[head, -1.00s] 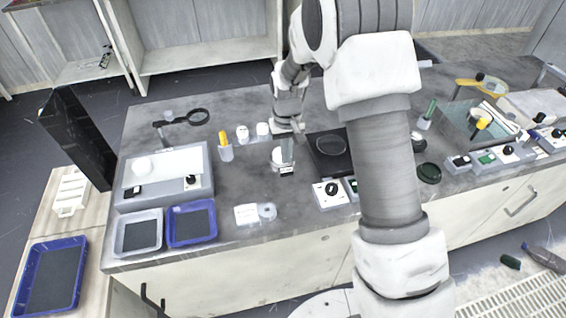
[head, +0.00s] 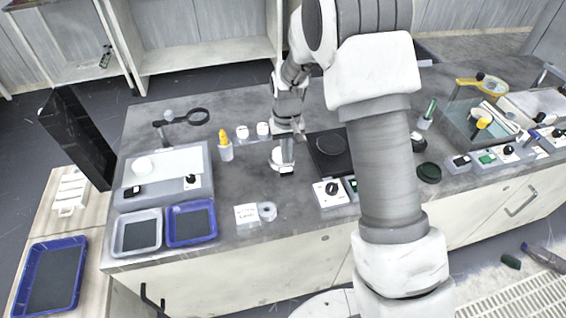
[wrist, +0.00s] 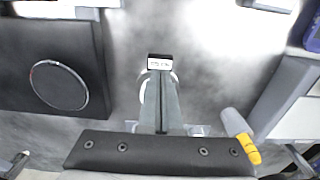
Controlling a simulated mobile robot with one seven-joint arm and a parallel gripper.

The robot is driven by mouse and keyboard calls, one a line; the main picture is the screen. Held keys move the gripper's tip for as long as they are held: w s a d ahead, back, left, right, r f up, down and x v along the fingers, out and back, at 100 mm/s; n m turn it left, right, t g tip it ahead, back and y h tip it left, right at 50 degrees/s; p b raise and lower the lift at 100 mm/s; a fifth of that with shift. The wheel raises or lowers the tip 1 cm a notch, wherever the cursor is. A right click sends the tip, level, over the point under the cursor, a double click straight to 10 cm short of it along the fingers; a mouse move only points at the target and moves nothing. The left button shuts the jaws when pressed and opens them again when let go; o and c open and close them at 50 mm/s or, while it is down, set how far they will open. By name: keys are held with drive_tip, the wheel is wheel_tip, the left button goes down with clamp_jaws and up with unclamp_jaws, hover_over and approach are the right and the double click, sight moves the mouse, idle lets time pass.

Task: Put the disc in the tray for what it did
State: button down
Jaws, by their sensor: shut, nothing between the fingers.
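My gripper (head: 287,155) points down over the bench and is shut and empty; in the wrist view its fingers (wrist: 160,110) are together. A pale round piece (head: 275,158) lies below the fingertips, mostly hidden behind them; I cannot tell whether they touch it or whether it is the disc. A small black block with a white label (head: 287,174) stands at its front; it also shows in the wrist view (wrist: 160,62). A light grey tray (head: 117,238) and a blue tray (head: 192,243), both with dark linings, stand side by side at the bench's left front.
A dark square plate with a round platen (head: 331,152) lies right of my gripper. A yellow-tipped bottle (head: 225,148) stands left. A pale panel device (head: 165,172) is behind the trays. Another blue tray (head: 25,304) is on the side table. Bench between is mostly clear.

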sight(286, 170)
drive_tip(key=shift+f+b, duration=1.05)
drive_tip(key=shift+f, duration=0.7)
drive_tip(key=shift+r, duration=0.1)
drive_tip(key=shift+r+p, duration=2.1)
drive_tip(key=shift+r, duration=0.85)
